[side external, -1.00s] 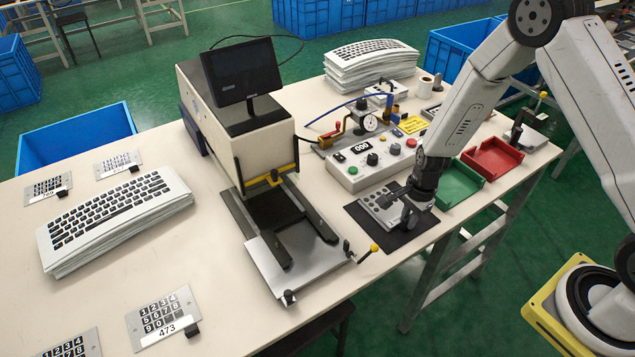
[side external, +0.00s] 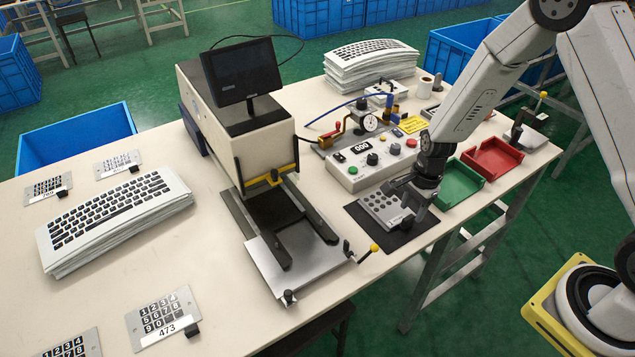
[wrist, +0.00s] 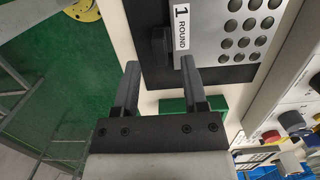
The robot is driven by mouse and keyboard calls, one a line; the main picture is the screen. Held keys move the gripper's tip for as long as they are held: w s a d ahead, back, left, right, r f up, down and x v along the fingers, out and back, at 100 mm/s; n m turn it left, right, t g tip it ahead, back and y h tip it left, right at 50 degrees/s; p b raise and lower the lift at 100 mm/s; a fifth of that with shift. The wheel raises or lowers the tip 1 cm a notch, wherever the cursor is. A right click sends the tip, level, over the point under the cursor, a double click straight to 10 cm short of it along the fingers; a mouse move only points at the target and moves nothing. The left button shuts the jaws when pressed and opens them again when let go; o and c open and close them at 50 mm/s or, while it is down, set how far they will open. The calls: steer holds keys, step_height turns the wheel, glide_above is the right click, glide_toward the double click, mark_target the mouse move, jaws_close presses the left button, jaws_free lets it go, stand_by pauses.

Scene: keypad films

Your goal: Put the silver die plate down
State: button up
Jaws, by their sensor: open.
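The silver die plate (side external: 381,208) lies on the black mat (side external: 362,222) at the table's front edge. It has rows of round holes, and in the wrist view the plate (wrist: 215,32) carries a white label reading "1 ROUND". A dark grip block (wrist: 160,46) sits at its near edge. My gripper (side external: 405,204) is open and low over the right end of the plate, partly hiding it. In the wrist view my gripper (wrist: 159,64) has its fingertips either side of the block, with gaps showing; nothing is clamped.
The green tray (side external: 457,184) and red tray (side external: 492,158) stand just right of the mat. A control box (side external: 372,163) with buttons is behind it. The press (side external: 240,130) with its silver sliding plate and yellow-knobbed lever (side external: 373,247) stands left. Number plates lie far left.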

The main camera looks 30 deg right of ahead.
step_height(320, 180, up, 9)
steer(key=d, duration=0.1)
steer(key=shift+f, duration=0.15)
stand_by(0.3)
stand_by(0.5)
steer(key=s+a+r+n+t, duration=0.1)
steer(key=s+r+n, duration=0.2)
steer(key=n, duration=0.6)
steer(key=s+a+r+n+t+h, duration=0.1)
steer(key=s+r+n, duration=0.3)
steer(key=n, duration=0.5)
steer(key=s+a, duration=0.1)
steer(key=s, duration=0.1)
steer(key=shift+s+a+t, duration=0.2)
steer(key=shift+s+t, duration=0.1)
steer(key=shift+s, duration=0.1)
